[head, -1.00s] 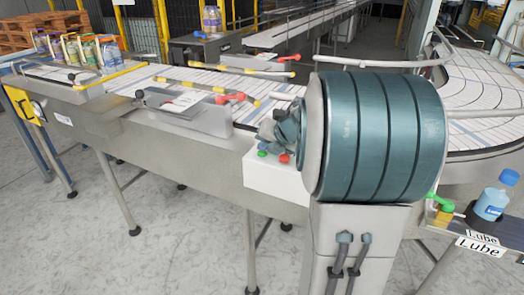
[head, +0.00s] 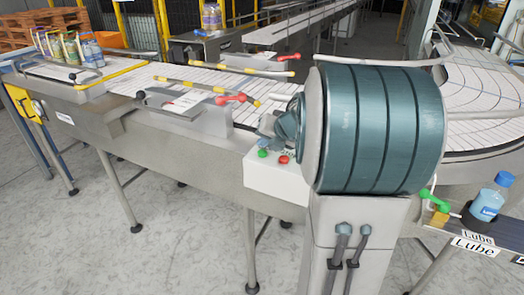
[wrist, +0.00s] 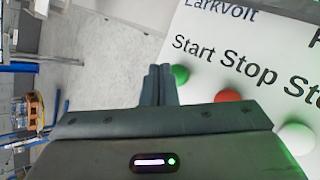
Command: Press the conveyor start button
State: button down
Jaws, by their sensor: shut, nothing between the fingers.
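The start button is the green button (wrist: 180,74) under the word "Start" on a white control panel (wrist: 245,50). It also shows in the head view as a green button (head: 262,153) on the white box (head: 275,182) at the conveyor's side. The red stop button (wrist: 228,96) is to its right. My gripper (wrist: 158,70) is shut and empty, its fingertips just left of the green button in the wrist view. I cannot tell whether they touch it. In the head view my arm's bulky teal link hides most of my gripper.
A pale third button (wrist: 296,138) lies right of the red one. Several bottles (head: 68,48) stand on the conveyor (head: 180,75) at the far left. A blue-capped bottle (head: 489,200) stands on a "Lube" shelf at the right. The floor in front is clear.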

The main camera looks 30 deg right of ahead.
aim_at(265, 153)
jog(key=shift+r+p, duration=2.55)
jog(key=shift+p, duration=0.1)
jog(key=shift+f, duration=0.1)
